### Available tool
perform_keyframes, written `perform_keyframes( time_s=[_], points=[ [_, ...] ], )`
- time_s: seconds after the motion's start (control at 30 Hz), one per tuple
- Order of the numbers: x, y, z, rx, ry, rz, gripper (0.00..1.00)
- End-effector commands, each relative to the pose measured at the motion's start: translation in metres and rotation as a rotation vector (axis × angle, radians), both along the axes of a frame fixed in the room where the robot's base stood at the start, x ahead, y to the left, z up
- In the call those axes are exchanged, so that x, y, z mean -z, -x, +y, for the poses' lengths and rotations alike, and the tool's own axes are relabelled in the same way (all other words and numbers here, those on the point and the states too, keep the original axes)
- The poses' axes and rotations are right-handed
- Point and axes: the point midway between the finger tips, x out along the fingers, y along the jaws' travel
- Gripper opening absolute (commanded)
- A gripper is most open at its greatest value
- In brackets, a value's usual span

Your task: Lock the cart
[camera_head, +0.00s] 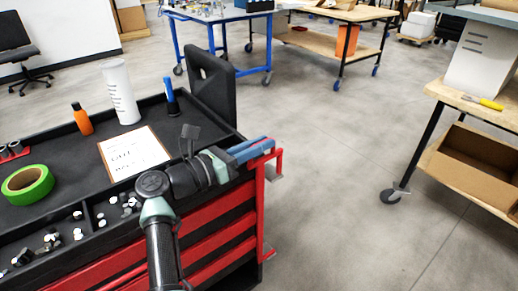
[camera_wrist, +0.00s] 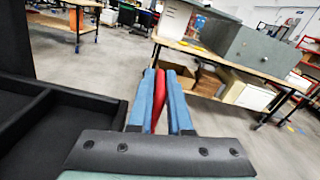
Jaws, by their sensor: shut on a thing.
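The cart (camera_head: 222,232) is black and red, with a dark top tray and red drawers, at the left in the head view. A red bar (camera_head: 261,222) runs upright along its right front side and bends over at the top. My gripper (camera_head: 264,146) is at the top of this bar, its blue fingers pointing right. In the wrist view, my gripper (camera_wrist: 166,78) is shut on the red bar (camera_wrist: 160,98), which shows between the blue fingers. Part of the bar's upper end is hidden by the fingers.
The tray holds an orange bottle (camera_head: 82,119), a white cylinder (camera_head: 120,92), a paper sheet (camera_head: 133,152), green tape (camera_head: 45,180) and small parts. A black panel (camera_head: 213,88) rises at its back right. Open floor lies right of the cart, before a wooden bench (camera_head: 438,164).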

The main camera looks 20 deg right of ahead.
Motion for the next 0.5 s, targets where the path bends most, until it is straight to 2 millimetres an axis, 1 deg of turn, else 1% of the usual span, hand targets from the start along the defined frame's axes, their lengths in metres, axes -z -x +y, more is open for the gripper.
perform_keyframes(
  time_s=[0.3, 0.33, 0.47, 0.5],
  points=[
    [-0.0011, 0.0000, -0.0011, 0.001, -0.001, -0.001, 0.00],
    [-0.0011, 0.0000, -0.0011, 0.001, 0.000, -0.001, 0.18],
    [-0.0007, 0.0000, -0.0008, 0.001, -0.001, 0.000, 0.42],
    [-0.0005, 0.0000, -0.0007, 0.001, -0.001, 0.000, 0.45]
  ],
)
